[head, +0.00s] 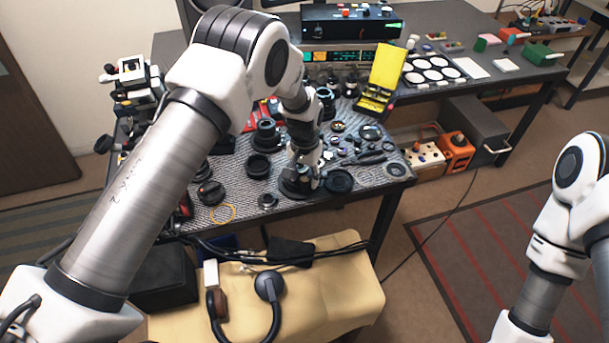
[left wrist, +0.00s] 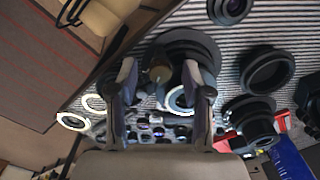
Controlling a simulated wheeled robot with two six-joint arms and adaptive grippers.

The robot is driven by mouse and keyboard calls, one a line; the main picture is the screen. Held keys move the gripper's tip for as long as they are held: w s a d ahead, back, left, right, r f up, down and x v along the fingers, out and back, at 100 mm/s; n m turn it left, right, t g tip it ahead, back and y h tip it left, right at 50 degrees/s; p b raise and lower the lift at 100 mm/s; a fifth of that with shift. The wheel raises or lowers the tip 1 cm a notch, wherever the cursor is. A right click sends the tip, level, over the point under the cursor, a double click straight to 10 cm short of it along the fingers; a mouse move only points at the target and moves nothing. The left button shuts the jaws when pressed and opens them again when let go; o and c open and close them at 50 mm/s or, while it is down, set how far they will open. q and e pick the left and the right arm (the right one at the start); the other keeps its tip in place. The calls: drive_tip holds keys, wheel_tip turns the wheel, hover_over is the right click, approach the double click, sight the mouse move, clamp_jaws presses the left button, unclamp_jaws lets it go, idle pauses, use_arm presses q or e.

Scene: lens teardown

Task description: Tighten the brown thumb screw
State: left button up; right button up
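In the left wrist view a small brown knob, which looks like the brown thumb screw (left wrist: 159,74), sits at a dark round piece (left wrist: 205,45) on the striped mat. My left gripper (left wrist: 159,70) points at it, with one finger on each side. The fingers look apart from the knob, with a gap on both sides. In the head view my left gripper (head: 302,182) is low over the dark round piece (head: 288,190) near the table's front edge, and the screw is hidden or too small to make out. My right arm shows at the right, but its gripper is out of frame.
Black lens rings and barrels stand close by, such as a ring (head: 258,166) and another (head: 339,181). A yellow case (head: 381,80) stands open at the back. A tan padded seat (head: 340,285) with headphones (head: 270,287) is in front of the table.

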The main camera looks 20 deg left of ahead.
sight(304, 179)
use_arm(q)
wheel_tip(304, 179, up, 12)
idle(0.4)
